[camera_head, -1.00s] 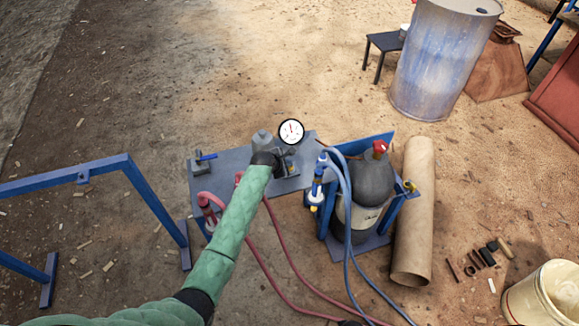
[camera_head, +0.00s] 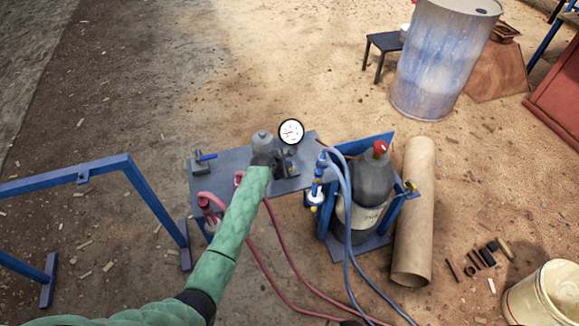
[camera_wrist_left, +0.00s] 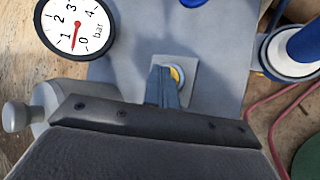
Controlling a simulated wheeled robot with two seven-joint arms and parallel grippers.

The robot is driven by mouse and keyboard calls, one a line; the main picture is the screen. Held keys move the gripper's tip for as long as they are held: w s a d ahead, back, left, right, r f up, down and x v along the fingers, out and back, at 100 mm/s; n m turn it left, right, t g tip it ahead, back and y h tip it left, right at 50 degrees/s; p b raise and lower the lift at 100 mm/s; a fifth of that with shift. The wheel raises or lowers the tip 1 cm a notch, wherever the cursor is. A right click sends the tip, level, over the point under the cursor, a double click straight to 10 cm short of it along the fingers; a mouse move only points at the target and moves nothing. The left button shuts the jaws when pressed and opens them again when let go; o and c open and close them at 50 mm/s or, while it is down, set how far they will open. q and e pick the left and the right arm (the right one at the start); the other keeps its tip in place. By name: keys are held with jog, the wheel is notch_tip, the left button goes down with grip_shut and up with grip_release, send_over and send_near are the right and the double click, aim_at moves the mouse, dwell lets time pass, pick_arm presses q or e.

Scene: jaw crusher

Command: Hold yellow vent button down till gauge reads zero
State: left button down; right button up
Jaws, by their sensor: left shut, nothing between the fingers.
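The yellow vent button (camera_wrist_left: 178,75) sits in a pale ring on a square plate in the left wrist view. My left gripper (camera_wrist_left: 167,82) is shut and empty. Its fingertips are over the button and cover its left part; I cannot tell how far the button is pressed. The round white gauge (camera_wrist_left: 75,25) shows its red needle between 0 and 1 bar. It also shows in the head view (camera_head: 291,132), just beyond my left gripper (camera_head: 280,166).
The grey metal plate (camera_head: 214,183) carries a grey cylinder (camera_head: 262,141) beside my gripper. A dark gas cylinder (camera_head: 372,180) with blue hoses stands to the right. Red hoses (camera_head: 276,243) run close to my left arm. A cardboard tube (camera_head: 413,220) lies farther right.

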pick_arm(q)
jog(key=shift+f, duration=0.1)
pick_arm(e)
jog(key=shift+a, duration=0.6)
jog(key=shift+d, duration=0.15)
jog(key=shift+d, duration=0.55)
jog(key=shift+a, duration=0.1)
jog(key=shift+a, duration=0.65)
jog(key=shift+d, duration=0.1)
